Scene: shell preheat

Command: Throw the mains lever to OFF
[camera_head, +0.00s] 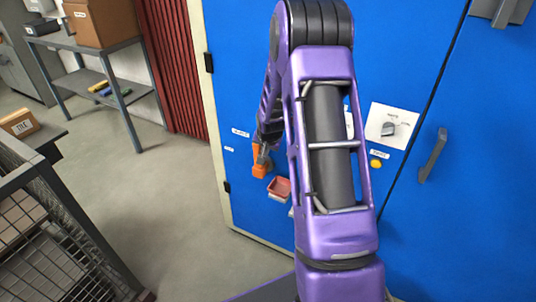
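A white plate (376,118) with a small grey lever or knob (388,129) is fixed on the blue cabinet front, right of my arm. Its small lettering is too blurred to read, so I cannot tell whether this is the mains lever or how it is set. The fingers are not clear.
A red tray (279,187) is on the cabinet near my gripper. A yellow button (376,163) sits below the plate, and a door handle (433,155) is to the right. A wire cage (50,240) stands at lower left. Floor (175,205) is clear between.

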